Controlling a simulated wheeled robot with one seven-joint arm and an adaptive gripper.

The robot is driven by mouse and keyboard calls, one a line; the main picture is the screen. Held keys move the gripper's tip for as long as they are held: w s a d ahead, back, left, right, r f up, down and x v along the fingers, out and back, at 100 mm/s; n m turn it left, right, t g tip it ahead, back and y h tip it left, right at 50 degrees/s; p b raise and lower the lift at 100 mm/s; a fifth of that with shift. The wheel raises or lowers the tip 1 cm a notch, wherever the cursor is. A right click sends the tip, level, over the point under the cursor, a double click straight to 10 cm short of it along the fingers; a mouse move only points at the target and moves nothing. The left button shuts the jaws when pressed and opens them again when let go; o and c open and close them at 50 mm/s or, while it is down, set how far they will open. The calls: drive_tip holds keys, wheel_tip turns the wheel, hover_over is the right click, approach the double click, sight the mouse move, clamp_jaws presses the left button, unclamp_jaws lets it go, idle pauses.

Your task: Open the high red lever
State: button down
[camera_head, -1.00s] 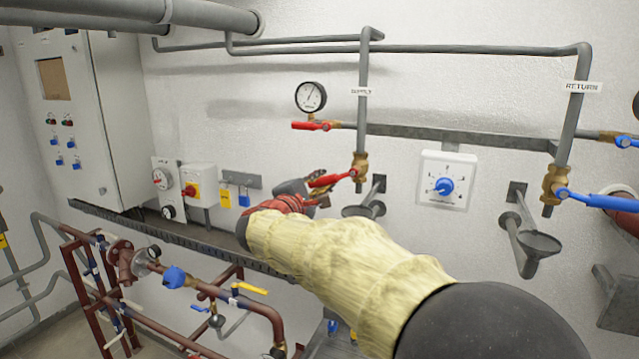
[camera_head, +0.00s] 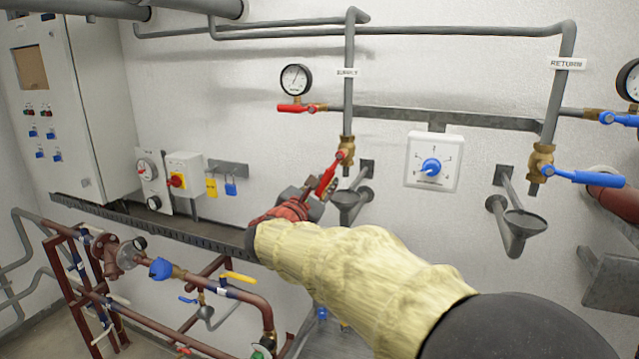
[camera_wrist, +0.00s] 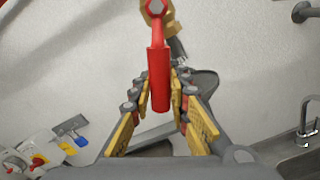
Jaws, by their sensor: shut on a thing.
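A red lever (camera_head: 327,180) sits on a brass valve (camera_head: 346,150) at the foot of the supply pipe. It slopes steeply down to the left. In the wrist view the red lever (camera_wrist: 160,78) hangs from the brass valve (camera_wrist: 172,20) with its free end between my yellow-padded fingers. My gripper (camera_wrist: 160,88) is shut on this lever. In the head view my gripper (camera_head: 312,198) is partly hidden by my sleeved arm. A second red lever (camera_head: 296,108), higher up, lies level under a round gauge (camera_head: 295,78), left of the supply pipe; nothing touches it.
A drain funnel (camera_head: 350,200) stands just behind and right of my gripper. A white dial box (camera_head: 433,162) and a blue lever (camera_head: 585,176) on the return pipe are to the right. Brown pipework (camera_head: 170,310) fills the lower left. A switch box (camera_head: 184,175) is on the wall.

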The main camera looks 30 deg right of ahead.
drive_tip(key=shift+s+d+f+n, duration=0.1)
drive_tip(key=shift+s+f+n, duration=0.05)
drive_tip(key=shift+n, duration=0.15)
drive_tip(key=c, duration=1.8)
unclamp_jaws()
drive_tip(key=shift+o, duration=0.7)
drive_tip(key=v, duration=1.2)
